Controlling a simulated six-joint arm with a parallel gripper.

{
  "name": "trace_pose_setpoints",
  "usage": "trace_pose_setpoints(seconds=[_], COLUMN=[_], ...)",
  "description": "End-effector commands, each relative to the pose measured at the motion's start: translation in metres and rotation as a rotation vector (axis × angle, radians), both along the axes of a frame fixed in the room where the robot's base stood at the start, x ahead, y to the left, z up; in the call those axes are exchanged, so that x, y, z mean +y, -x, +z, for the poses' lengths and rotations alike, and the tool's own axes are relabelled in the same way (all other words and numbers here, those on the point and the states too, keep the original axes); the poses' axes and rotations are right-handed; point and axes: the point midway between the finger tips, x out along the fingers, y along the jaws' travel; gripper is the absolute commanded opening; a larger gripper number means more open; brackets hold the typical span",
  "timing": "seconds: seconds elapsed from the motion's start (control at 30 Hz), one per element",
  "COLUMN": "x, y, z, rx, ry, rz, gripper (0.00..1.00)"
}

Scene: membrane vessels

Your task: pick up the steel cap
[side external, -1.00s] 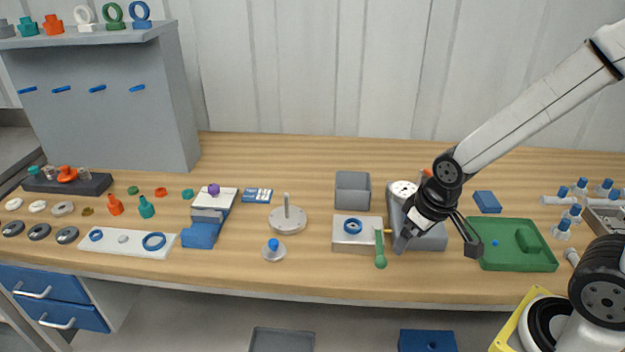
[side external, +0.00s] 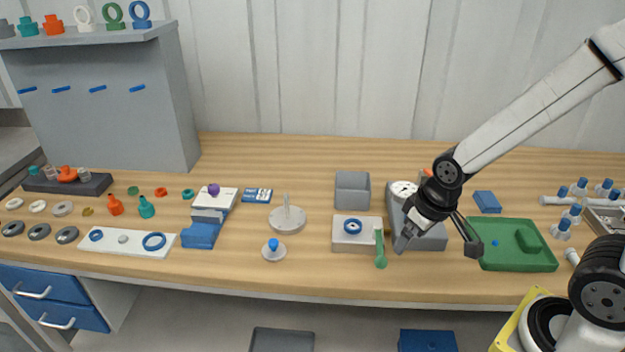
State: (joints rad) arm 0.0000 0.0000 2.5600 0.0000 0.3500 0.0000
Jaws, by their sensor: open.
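I cannot tell for sure which piece is the steel cap. A round grey disc with a blue knob (side external: 274,252) lies near the front of the bench, left of the middle. A larger metal disc with an upright post (side external: 287,218) stands just behind it. A small grey round piece (side external: 123,239) lies on a white tray at the left. My gripper (side external: 437,243) is open and points down, its two fingers wide apart, in front of the grey block with a white dial. No object shows between the fingers. The gripper is well to the right of all three pieces.
A metal block with a blue ring (side external: 345,240) and a green-handled tool (side external: 380,252) stand just left of my gripper. A green tray (side external: 510,262) is to its right. A grey open box (side external: 352,192) stands behind. Bare wood lies between the post disc and the metal block.

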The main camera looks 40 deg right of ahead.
Motion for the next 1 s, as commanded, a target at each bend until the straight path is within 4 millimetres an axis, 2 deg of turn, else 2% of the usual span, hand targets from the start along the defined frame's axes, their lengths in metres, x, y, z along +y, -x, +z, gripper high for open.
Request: trace_pose_setpoints(seconds=[0.37, 0.53, 0.67, 1.0], x=[0.000, 0.003, 0.007, 0.031], y=[-0.001, -0.011, -0.029, -0.102], z=[0.000, 0.001, 0.002, 0.002], rx=[0.000, 0.006, 0.020, 0.073], ry=[-0.001, -0.013, -0.034, -0.115], rz=[-0.004, -0.047, -0.133, -0.512], gripper=[0.79, 0.79, 0.79, 0.79])
